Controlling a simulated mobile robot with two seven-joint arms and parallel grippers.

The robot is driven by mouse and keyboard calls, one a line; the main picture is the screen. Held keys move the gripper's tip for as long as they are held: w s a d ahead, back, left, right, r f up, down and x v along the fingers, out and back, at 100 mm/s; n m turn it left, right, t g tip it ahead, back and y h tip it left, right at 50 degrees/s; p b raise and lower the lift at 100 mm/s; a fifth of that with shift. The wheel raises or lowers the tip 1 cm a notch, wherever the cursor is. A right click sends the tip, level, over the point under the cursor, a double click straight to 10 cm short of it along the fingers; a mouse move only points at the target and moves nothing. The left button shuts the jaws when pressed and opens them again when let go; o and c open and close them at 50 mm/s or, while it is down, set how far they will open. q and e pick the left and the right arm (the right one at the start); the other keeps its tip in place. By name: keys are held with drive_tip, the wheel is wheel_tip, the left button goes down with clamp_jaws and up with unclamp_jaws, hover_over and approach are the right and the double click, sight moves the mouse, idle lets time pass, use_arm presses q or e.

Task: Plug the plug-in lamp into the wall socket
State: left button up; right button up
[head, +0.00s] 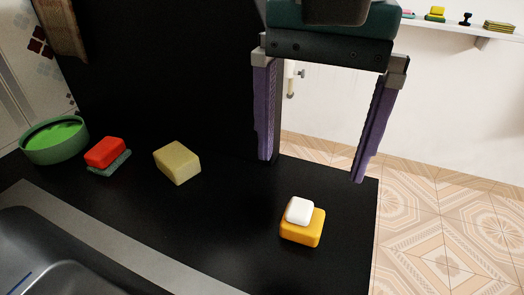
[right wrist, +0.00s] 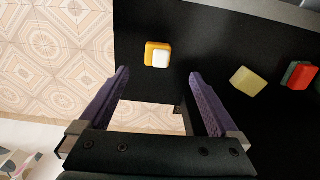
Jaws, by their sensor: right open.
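A small white block on a yellow-orange block (head: 302,231) sits on the black counter near its right end; I cannot tell whether this is the plug-in lamp. It also shows in the right wrist view (right wrist: 149,60), just beyond my fingertips and between their lines. My right gripper (head: 311,170) is open and empty, with purple fingers spread wide, above the counter's right end and apart from the blocks. In the right wrist view both its fingers (right wrist: 158,73) show with nothing between them. I can make out no wall socket for certain. My left gripper is not in view.
On the black counter (head: 225,235) are a beige block (head: 177,163), a red block (head: 105,151) on a green one, and a green bowl (head: 55,142). A sink (head: 55,265) is at lower left. A white shelf (head: 460,28) with small items is on the right wall. Tiled floor lies right.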

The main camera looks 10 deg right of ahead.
sight(305, 211)
drive_tip(key=shift+w+d+f, duration=0.1)
drive_tip(key=shift+w+d, duration=0.05)
drive_tip(key=shift+f+b, duration=0.7)
drive_tip(key=shift+f, duration=1.7)
drive_tip(key=shift+f+b, duration=0.9)
drive_tip(key=shift+f, duration=1.7)
